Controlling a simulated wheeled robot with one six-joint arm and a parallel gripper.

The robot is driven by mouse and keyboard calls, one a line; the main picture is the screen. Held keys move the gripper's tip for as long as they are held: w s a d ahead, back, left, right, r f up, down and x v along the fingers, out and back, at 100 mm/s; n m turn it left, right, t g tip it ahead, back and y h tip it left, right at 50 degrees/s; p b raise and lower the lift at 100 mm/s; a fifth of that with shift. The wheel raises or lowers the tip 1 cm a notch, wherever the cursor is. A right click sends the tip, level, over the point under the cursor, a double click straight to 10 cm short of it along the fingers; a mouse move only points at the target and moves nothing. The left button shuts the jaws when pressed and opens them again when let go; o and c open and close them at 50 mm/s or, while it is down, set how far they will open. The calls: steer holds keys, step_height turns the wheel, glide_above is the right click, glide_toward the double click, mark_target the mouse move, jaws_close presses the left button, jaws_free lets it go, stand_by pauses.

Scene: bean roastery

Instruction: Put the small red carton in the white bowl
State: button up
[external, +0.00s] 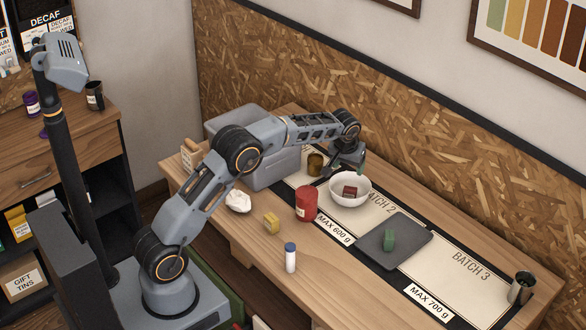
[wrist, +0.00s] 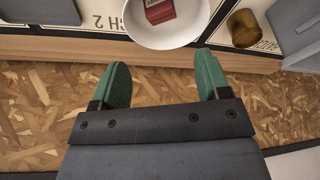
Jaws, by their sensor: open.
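The small red carton (external: 350,192) lies inside the white bowl (external: 364,201), which stands on the table in the Batch 2 area. In the wrist view the carton (wrist: 159,11) also shows inside the bowl (wrist: 172,38), both cut off by the top edge. My gripper (external: 359,172) is above and behind the bowl, on its wall side in the external view. In the wrist view my gripper's green fingers (wrist: 162,77) are wide apart with nothing between them, and the bowl is beyond their tips.
A red canister (external: 306,204) and an amber jar (external: 315,164) stand near the bowl.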

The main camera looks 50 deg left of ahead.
steer(key=s+r+m, duration=0.2)
steer(key=s+r, duration=0.9)
steer(key=s, duration=0.4)
steer(key=s+f+m+t+h, duration=0.1)
steer(key=s+f+m, duration=0.1)
steer(key=s, duration=2.1)
steer(key=shift+a+f+m, duration=0.3)
steer(key=shift+a+f, duration=0.15)
steer(key=shift+f, duration=0.15)
steer(key=c, duration=0.4)
steer(key=shift+o, duration=0.2)
